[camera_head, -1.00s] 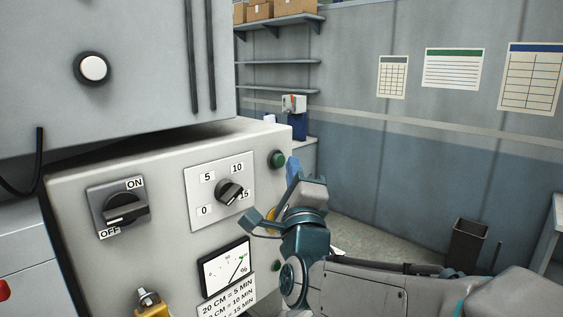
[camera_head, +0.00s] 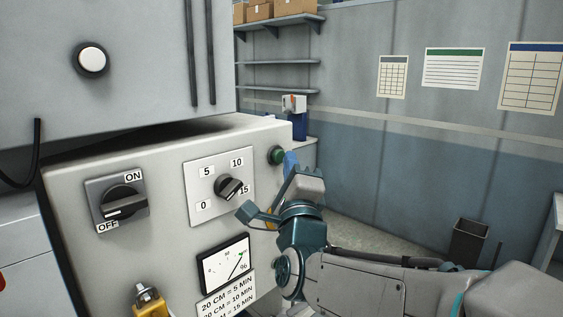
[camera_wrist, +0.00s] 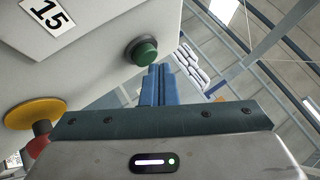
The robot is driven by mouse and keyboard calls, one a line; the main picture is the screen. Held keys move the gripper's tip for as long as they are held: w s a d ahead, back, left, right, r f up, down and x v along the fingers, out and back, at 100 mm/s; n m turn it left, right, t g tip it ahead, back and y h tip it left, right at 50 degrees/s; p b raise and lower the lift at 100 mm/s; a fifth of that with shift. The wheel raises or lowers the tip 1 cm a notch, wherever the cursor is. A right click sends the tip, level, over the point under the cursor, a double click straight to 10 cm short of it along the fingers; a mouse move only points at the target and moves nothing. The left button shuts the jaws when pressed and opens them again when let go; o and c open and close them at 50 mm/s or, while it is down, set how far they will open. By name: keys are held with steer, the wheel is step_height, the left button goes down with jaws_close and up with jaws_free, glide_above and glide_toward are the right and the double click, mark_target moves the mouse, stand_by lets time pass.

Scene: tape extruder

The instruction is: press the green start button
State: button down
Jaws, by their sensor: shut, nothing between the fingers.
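The green start button (camera_head: 277,156) sits on the upper right of the grey control panel (camera_head: 170,165), right of the timer dial (camera_head: 229,188). It also shows in the wrist view (camera_wrist: 144,52), standing out from the panel. My gripper (camera_head: 291,164) is at the panel's right edge, its blue fingers shut and empty. In the head view the fingertips are just right of and below the button. In the wrist view the fingers (camera_wrist: 158,85) point towards the button's right side, with a narrow gap in the picture. I cannot tell whether they touch it.
An ON/OFF switch (camera_head: 124,204) and a gauge (camera_head: 224,265) are on the panel. A yellow and red part (camera_wrist: 36,115) is left of my gripper in the wrist view. Shelves (camera_head: 278,62) stand behind. The floor right of the machine has a dark bin (camera_head: 468,243).

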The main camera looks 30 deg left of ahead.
steer(key=shift+w+a+b, duration=0.15)
steer(key=shift+a+b, duration=0.25)
steer(key=shift+a, duration=0.15)
stand_by(0.8)
steer(key=shift+d, duration=0.1)
steer(key=shift+s+d+b, duration=0.25)
steer(key=shift+d+b, duration=0.55)
steer(key=shift+b, duration=0.05)
steer(key=d+b, duration=0.2)
steer(key=s+d+b, duration=0.1)
steer(key=d, duration=0.2)
steer(key=shift+s+b, duration=0.2)
steer(key=shift+b, duration=0.15)
